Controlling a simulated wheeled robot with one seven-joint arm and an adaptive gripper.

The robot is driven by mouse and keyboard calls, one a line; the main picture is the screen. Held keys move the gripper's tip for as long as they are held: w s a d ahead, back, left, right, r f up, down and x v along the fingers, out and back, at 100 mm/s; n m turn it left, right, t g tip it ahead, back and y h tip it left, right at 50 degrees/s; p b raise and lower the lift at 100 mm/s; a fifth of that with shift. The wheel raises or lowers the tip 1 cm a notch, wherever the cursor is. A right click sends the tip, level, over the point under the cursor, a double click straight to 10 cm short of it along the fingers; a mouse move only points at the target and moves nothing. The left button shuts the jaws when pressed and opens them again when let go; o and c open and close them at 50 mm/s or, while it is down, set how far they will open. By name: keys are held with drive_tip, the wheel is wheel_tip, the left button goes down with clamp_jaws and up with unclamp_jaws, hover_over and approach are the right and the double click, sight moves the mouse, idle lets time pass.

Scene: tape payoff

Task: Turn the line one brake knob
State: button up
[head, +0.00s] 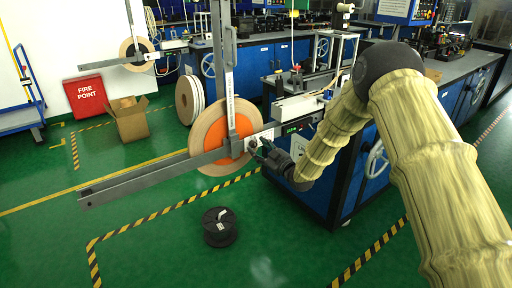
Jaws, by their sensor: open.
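A large tape reel (208,161) with a tan rim and an orange centre hangs upright on a grey payoff frame (150,174). A light plate (262,137) joins the frame to the blue machine at its right. My gripper (255,147) is open at the reel's right edge, close to this plate. I cannot make out the brake knob; it is too small or hidden by the dark gripper. I cannot tell whether the fingers touch anything.
A blue machine cabinet (345,185) with a handwheel stands right of the gripper. A black spool (219,227) lies on the green floor in front. An open cardboard box (131,122) and a second payoff reel (137,52) are behind. The front floor is mostly clear.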

sight(253, 144)
drive_tip(key=shift+x, duration=1.45)
clamp_jaws()
